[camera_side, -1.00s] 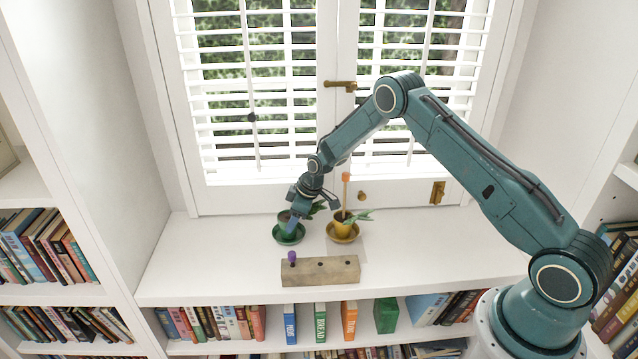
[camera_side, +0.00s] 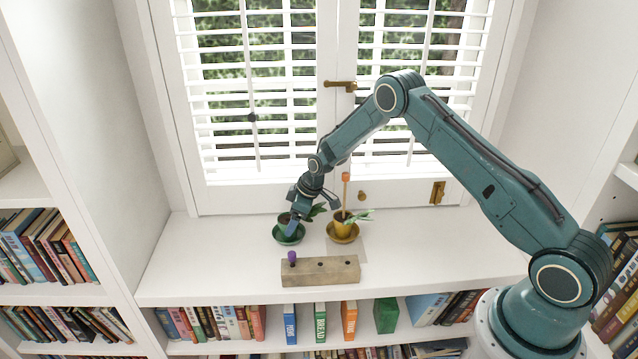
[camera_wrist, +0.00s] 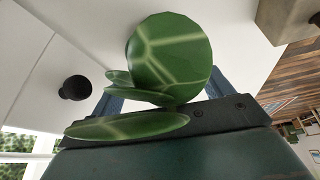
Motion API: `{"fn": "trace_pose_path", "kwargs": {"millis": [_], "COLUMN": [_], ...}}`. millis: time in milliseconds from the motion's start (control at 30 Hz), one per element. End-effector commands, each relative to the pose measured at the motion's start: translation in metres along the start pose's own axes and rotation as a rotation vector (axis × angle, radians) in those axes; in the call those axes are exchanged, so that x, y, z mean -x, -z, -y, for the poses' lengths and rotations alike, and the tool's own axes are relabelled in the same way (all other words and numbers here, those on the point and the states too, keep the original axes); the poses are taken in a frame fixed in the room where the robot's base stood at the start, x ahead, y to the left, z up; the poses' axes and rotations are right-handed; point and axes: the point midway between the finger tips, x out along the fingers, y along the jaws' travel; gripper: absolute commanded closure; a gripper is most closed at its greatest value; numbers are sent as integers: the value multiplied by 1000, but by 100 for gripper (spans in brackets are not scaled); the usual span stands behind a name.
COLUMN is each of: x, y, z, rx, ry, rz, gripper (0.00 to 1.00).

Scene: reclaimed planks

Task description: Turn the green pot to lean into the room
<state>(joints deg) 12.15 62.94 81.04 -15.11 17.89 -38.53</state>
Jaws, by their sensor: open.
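The green pot (camera_side: 284,228) stands on a green saucer (camera_side: 289,241) on the white sill, with its plant's leaves (camera_side: 316,211) reaching to the right, toward the yellow pot. My gripper (camera_side: 291,222) is open and low over the green pot, with a blue finger in front of it. I cannot tell whether the fingers touch the pot. In the wrist view, broad green leaves with pale veins (camera_wrist: 170,55) fill the space between my fingers (camera_wrist: 160,95) and hide the pot.
A yellow pot (camera_side: 342,228) with a plant and an orange-topped stick (camera_side: 346,190) stands close on the right. A wooden block (camera_side: 335,272) with a purple-topped peg (camera_side: 292,257) lies in front. The shuttered window is behind. The sill's left and right ends are clear.

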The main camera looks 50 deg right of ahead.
Motion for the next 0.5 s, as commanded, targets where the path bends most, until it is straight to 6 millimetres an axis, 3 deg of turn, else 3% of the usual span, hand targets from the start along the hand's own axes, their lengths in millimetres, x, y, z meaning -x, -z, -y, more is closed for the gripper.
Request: {"fn": "trace_pose_path", "kwargs": {"millis": [267,500], "x": [24,56], "y": [0,1], "z": [-1,0], "rx": [-1,0], "ry": [-2,-2], "rz": [-2,-3], "gripper": [21,21]}}
